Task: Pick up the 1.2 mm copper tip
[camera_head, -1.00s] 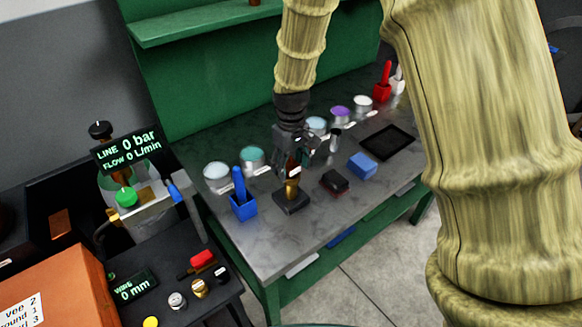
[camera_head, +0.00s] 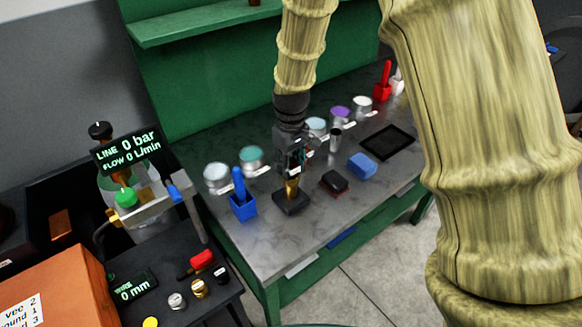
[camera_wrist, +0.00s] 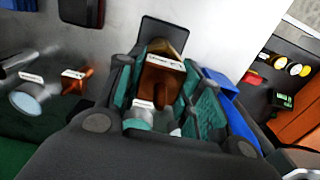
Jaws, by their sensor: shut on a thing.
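A copper-brown piece, the copper tip (camera_wrist: 160,82), lies between the green-padded fingers of my gripper (camera_wrist: 163,100) in the wrist view. It carries a white label too small to read. My gripper (camera_head: 291,165) is shut on it, pointing down in the head view. The golden lower part of the tip (camera_head: 291,188) shows below the fingers, above a black square stand (camera_head: 292,204) on the bench. The fingers hide most of its upper part. I cannot tell whether the tip still touches the stand.
On the grey bench (camera_head: 255,232) a blue holder (camera_head: 243,208) stands left of the stand. A dark red-black block (camera_head: 334,182) and a blue block (camera_head: 361,165) lie to the right. Several labelled tins (camera_head: 251,158) line the back. A dark cart (camera_head: 225,300) stands at front left.

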